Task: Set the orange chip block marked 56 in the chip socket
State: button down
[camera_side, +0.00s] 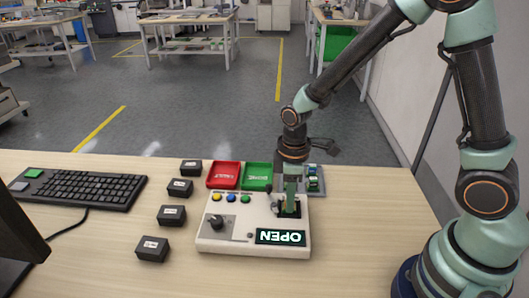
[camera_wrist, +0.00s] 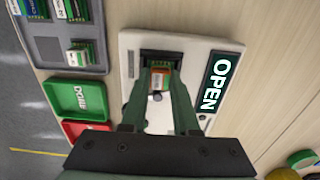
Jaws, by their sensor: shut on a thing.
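My gripper (camera_wrist: 158,80) is shut on a small orange-topped chip block (camera_wrist: 159,77) with green sides. The number on it is too small to read. The block is at the dark chip socket (camera_wrist: 148,59) of the white tester box (camera_wrist: 133,41); I cannot tell how deep it sits. In the side view my gripper (camera_side: 290,207) points straight down at the socket, and its fingers mostly hide the block. The tester's display (camera_side: 283,237) reads OPEN.
A red tray (camera_side: 223,175) and a green tray (camera_side: 257,176) stand behind the tester. A grey tray (camera_wrist: 93,60) holds several other chip blocks. Several black boxes (camera_side: 152,249) and a keyboard (camera_side: 84,188) lie to the left. The table's right side is clear.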

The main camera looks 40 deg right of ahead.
jog(key=shift+f, duration=0.15)
jog(key=c, duration=0.6)
grip_release()
notch_tip(320, 180, up, 12)
jog(key=shift+r, duration=0.1)
